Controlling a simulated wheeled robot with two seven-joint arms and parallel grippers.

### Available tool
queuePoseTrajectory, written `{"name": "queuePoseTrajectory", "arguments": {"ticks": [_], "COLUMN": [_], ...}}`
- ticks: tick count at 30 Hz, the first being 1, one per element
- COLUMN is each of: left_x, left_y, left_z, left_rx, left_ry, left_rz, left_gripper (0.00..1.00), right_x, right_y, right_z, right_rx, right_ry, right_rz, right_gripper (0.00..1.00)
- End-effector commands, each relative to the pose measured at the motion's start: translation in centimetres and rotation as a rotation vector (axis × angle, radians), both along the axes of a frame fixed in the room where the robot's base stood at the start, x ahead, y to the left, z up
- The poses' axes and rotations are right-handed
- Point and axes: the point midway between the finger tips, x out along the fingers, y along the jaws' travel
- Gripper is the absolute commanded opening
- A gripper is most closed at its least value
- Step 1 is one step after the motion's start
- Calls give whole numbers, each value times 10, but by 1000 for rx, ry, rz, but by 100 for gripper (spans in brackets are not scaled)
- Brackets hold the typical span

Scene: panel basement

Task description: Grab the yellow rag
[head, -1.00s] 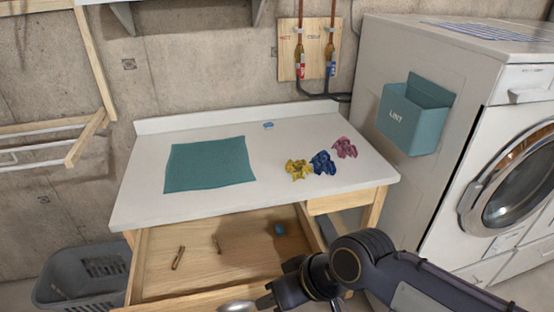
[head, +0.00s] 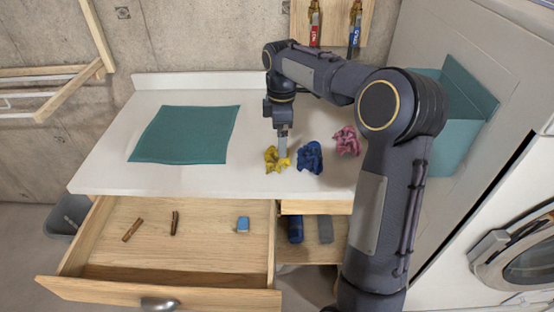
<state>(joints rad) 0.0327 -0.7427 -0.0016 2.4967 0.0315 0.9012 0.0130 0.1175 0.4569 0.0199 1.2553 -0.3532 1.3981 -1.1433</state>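The crumpled yellow rag (head: 277,160) lies on the white tabletop (head: 200,183), just left of the crumpled blue rag (head: 310,158). A pink rag (head: 346,140) lies further right. My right gripper (head: 282,150) points straight down at the yellow rag, its tip at the rag's upper edge. The fingers show edge-on, so I cannot tell whether they are open or shut or whether they touch the cloth. My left gripper is not in view.
A teal mat (head: 185,134) lies flat on the table's left. The drawer below (head: 180,260) is pulled out, holding two brown clips and a small blue block (head: 243,224). A teal lint bin (head: 455,130) hangs on the machine's side at right.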

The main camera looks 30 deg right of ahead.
Motion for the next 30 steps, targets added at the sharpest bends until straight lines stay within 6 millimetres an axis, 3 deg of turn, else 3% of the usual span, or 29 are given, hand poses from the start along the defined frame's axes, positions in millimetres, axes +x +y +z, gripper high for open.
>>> {"name": "queuePoseTrajectory", "arguments": {"ticks": [18, 28, 30], "left_x": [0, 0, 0], "left_y": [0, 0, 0], "left_z": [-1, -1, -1], "left_rx": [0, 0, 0], "left_ry": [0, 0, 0], "left_rz": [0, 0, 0], "left_gripper": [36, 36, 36], "right_x": [5, 6, 6], "right_y": [4, 4, 4], "right_z": [-75, -82, -82], "right_rx": [-8, -8, -8], "right_ry": [13, 9, 9], "right_rz": [29, 28, 28], "right_gripper": [100, 100, 92]}}
